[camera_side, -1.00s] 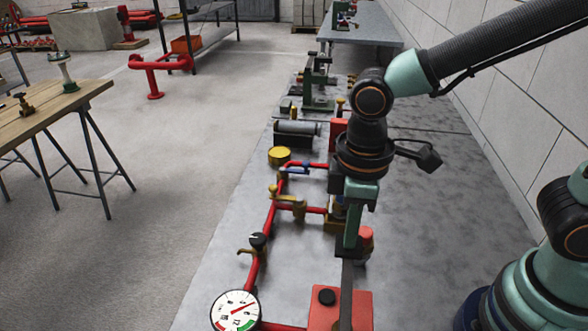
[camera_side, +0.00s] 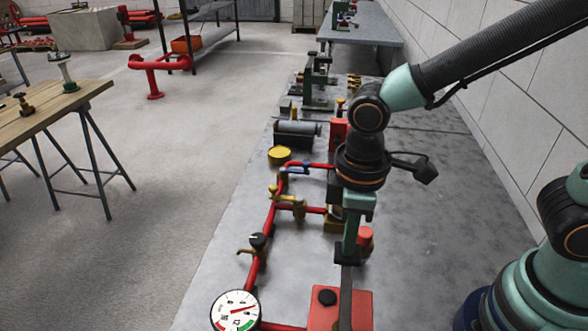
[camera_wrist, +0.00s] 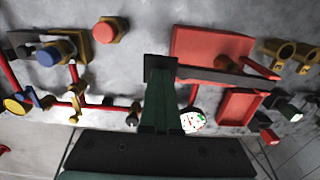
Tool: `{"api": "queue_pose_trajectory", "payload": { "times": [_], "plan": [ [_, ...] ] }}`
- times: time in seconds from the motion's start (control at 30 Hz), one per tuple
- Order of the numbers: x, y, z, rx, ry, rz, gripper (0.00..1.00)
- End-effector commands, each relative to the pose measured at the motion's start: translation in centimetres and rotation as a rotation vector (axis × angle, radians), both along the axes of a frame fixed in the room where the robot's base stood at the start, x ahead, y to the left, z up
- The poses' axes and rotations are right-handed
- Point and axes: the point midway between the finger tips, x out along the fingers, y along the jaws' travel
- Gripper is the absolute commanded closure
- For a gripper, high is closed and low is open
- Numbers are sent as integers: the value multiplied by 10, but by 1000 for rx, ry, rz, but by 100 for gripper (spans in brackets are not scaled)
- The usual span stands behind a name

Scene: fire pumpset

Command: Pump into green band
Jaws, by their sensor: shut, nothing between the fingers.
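A white pressure gauge (camera_side: 234,311) stands at the bottom of the side view. Its green band is at the lower right of the dial, and its red needle points right and slightly up, apart from the green. It also shows small in the wrist view (camera_wrist: 193,121). The red pump base (camera_side: 361,308) is right of it, with a dark bar-like lever (camera_side: 346,297) over it. My gripper (camera_side: 348,260) is shut and empty, pointing down at the far end of the lever. In the wrist view my gripper (camera_wrist: 160,68) meets the lever end; exact contact is unclear.
Red pipe with a brass valve (camera_side: 297,207) and a black-knobbed valve (camera_side: 258,241) runs left of my gripper. A red-capped fitting (camera_side: 365,238) stands close to its right. A yellow-topped round part (camera_side: 279,155) lies farther back. Bare bench is free on the right.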

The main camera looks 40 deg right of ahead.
Motion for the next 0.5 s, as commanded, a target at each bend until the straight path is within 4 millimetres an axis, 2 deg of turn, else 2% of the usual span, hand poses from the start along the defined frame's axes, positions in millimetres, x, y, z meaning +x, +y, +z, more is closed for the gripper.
{"api": "queue_pose_trajectory", "payload": {
  "times": [0.5],
  "plan": [
    [-1,0,-29,-1,1,0,100]
  ]
}}
